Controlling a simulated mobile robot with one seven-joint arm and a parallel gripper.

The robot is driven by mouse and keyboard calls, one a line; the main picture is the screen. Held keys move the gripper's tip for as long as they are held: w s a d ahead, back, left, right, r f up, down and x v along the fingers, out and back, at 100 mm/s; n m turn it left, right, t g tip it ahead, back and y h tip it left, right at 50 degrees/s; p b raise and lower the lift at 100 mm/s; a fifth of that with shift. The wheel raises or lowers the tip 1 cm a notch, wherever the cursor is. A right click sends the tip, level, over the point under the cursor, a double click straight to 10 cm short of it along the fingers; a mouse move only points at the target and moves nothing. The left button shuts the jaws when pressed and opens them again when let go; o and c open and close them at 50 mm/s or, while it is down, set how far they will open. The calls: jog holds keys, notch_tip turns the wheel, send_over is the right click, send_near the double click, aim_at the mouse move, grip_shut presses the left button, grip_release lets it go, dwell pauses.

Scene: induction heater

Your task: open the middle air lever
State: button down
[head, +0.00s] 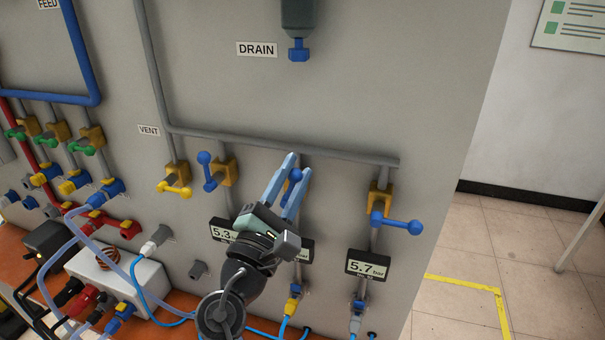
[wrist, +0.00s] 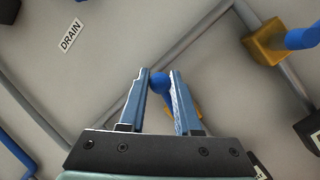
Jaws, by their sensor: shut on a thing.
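The middle air lever (head: 295,174) has a blue handle with a ball end on a yellow valve body (wrist: 197,112) that is mostly hidden behind my gripper. My gripper (head: 298,163) reaches up to it from below with its two blue fingers on either side of the ball. In the wrist view, the blue ball (wrist: 160,83) sits between the fingers (wrist: 160,73) near their tips. The gripper is shut on the lever. The handle's exact angle cannot be told.
The left blue lever (head: 209,172) is close to my gripper and stands roughly upright. The right blue lever (head: 398,223) points right. A grey pipe (head: 340,153) runs above. Pressure displays (head: 368,265) sit below; the middle one is partly covered. Open floor (head: 465,245) lies to the right.

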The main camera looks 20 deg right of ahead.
jog(key=shift+w+a+r+n+t+y+p, duration=0.15)
jog(key=shift+a+n+y+p, duration=0.1)
jog(key=shift+n, duration=0.45)
jog(key=shift+w+a+f+n+t+y+p, duration=0.1)
jog(key=shift+w+a+n+t+y+p, duration=0.15)
jog(key=shift+n, duration=0.45)
jog(key=shift+w+a+r+n+t+y+p, duration=0.1)
jog(key=shift+a+n+y+p, duration=0.15)
jog(key=shift+n, duration=0.45)
jog(key=shift+y, duration=0.25)
jog(key=c, duration=0.6)
grip_release()
jog(key=shift+s, duration=0.1)
jog(key=b+v, duration=0.2)
jog(key=v, duration=0.4)
jog(key=b+v, duration=0.3)
jog(key=v, duration=0.4)
jog(key=shift+f, duration=0.25)
